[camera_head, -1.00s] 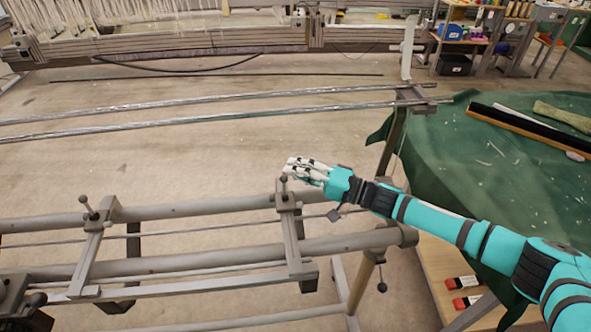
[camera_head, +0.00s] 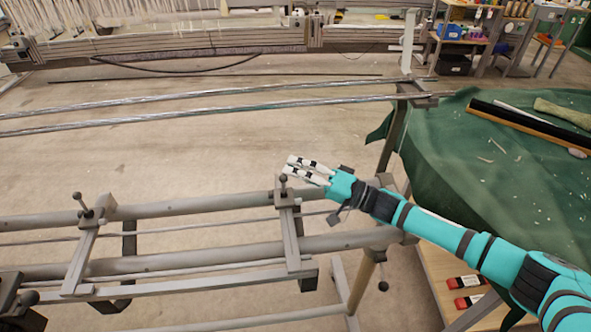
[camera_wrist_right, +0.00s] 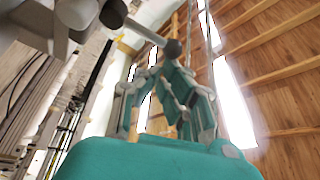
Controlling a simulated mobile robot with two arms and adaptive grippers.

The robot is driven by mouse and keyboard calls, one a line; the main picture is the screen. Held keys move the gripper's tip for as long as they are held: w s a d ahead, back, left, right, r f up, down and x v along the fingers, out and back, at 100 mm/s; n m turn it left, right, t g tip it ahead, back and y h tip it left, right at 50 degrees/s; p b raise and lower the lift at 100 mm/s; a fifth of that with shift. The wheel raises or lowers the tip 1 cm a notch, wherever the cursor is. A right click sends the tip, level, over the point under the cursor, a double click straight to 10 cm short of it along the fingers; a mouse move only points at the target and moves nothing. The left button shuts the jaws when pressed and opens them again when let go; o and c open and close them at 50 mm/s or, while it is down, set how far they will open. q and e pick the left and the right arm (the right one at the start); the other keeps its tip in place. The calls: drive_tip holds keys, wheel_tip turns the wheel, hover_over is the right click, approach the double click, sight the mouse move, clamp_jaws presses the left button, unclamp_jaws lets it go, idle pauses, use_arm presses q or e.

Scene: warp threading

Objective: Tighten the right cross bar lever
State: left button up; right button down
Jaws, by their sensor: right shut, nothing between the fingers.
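The right cross bar (camera_head: 291,240) spans the two round grey beams of the frame in the head view. Its lever (camera_head: 283,180), a short rod with a dark ball knob, stands at the bar's far end. My right gripper (camera_head: 288,168) is shut and empty, just above and beside that knob; I cannot tell whether they touch. In the right wrist view, the lever (camera_wrist_right: 148,34) slants in from the upper left, its ball near my right gripper's fingertips (camera_wrist_right: 171,72). My left gripper is not in view.
The left cross bar (camera_head: 82,255) has its own ball lever (camera_head: 84,204). A green-covered table (camera_head: 480,200) stands to the right. Long metal rods (camera_head: 200,110) run across behind the frame. Open floor (camera_head: 180,165) lies between the rods and frame.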

drive_tip(key=shift+s+d+f+n+g+y+b, duration=0.1)
drive_tip(key=shift+s+n+g+y+b, duration=0.4)
drive_tip(key=shift+s+n, duration=0.6)
drive_tip(key=shift+s+d+f+n+g+y+b, duration=0.1)
drive_tip(key=shift+s+n+g+y+b, duration=0.3)
drive_tip(key=shift+s+n+y, duration=0.7)
drive_tip(key=shift+w+f+n+h, duration=0.1)
drive_tip(key=shift+w+n+h, duration=0.2)
drive_tip(key=shift+h, duration=0.1)
drive_tip(key=s+d, duration=0.4)
drive_tip(key=d, duration=0.8)
drive_tip(key=shift+d+f, duration=0.2)
drive_tip(key=shift+d, duration=0.05)
